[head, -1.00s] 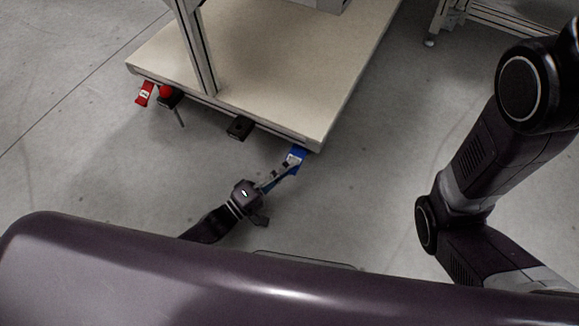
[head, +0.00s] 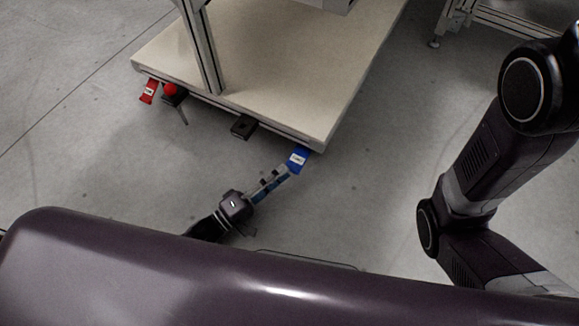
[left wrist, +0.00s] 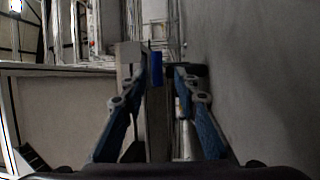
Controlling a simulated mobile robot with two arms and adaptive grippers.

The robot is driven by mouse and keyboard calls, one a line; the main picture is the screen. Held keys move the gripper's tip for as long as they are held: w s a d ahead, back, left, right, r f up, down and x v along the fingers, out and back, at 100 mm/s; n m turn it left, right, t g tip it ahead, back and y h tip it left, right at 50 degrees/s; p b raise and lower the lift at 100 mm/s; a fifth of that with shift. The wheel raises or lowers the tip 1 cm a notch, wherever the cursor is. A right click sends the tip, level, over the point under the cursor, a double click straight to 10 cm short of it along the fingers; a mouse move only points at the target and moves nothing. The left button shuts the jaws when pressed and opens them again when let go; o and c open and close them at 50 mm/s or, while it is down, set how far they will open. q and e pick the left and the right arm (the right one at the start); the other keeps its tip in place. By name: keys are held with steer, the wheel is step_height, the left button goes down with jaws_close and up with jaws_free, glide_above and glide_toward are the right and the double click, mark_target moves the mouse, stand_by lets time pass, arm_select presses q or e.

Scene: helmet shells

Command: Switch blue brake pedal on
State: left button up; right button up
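The blue brake pedal (head: 298,159), with a white label, sticks out from under the front right corner of the beige platform. In the left wrist view the blue pedal (left wrist: 155,70) shows between the fingertips, closer to the left finger. My left gripper (head: 284,174) reaches up to the pedal's near end from the lower left. Its fingers stand apart in the left wrist view (left wrist: 163,73). I cannot tell whether a fingertip touches the pedal. My right arm's links show at the right, but its gripper is out of view.
A red pedal (head: 149,91), a red knob (head: 170,89) and a black pedal (head: 243,126) sit along the same edge of the platform (head: 290,75). A metal post rises from the platform. The grey floor (head: 360,205) right of the blue pedal is clear.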

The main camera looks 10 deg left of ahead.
arm_select(q)
steer(key=v, duration=0.7)
steer(key=shift+s+a, duration=0.15)
steer(key=shift+s, duration=0.1)
